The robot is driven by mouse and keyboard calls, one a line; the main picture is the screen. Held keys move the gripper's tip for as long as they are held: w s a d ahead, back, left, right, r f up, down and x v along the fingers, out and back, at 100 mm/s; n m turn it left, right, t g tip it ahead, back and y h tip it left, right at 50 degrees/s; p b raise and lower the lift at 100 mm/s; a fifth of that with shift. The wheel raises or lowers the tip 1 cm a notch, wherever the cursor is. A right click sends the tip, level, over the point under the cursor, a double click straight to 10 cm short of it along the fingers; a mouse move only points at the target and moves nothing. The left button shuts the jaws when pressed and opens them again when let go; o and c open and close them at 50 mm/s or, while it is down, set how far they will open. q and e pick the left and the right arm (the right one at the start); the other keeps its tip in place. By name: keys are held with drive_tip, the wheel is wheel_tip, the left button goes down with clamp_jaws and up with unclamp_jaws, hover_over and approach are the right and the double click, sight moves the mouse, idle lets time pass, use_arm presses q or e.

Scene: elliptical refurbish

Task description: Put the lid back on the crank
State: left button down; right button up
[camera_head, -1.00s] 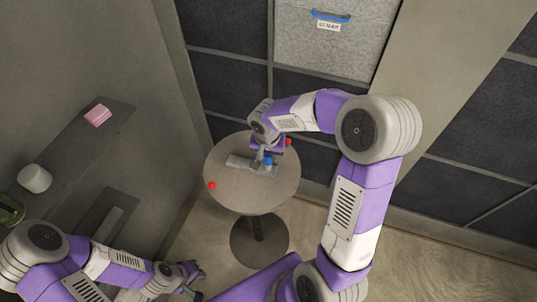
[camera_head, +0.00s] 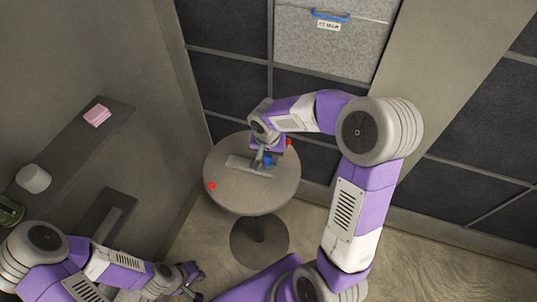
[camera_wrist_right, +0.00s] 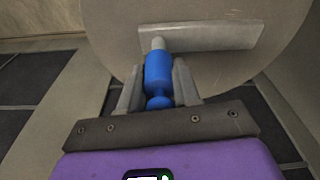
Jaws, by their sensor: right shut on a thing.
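A blue lid (camera_wrist_right: 158,80) is between the fingers of my right gripper (camera_wrist_right: 158,90), which is shut on it; it also shows in the head view (camera_head: 268,159). A pale peg (camera_wrist_right: 158,43) shows at the lid's far end, over the grey flat bar of the crank (camera_wrist_right: 205,37). Whether the lid touches or surrounds the peg is not clear. The crank bar (camera_head: 238,162) lies on the round table, partly hidden by my right gripper (camera_head: 264,157). My left gripper (camera_head: 194,279) is at the bottom of the head view, away from the table, and looks open and empty.
The round table (camera_head: 230,190) carries a red ball (camera_head: 211,186) at left and another (camera_head: 288,142) at the back right. A wall shelf (camera_head: 75,140) at left holds a pink block (camera_head: 97,115) and a white jar (camera_head: 34,178). A grey cabinet (camera_head: 330,50) stands behind.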

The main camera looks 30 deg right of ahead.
drive_tip(key=o, duration=1.6)
drive_tip(key=shift+c, duration=0.2)
drive_tip(key=shift+r+p, duration=2.35)
drive_tip(key=shift+r, duration=1.2)
clamp_jaws()
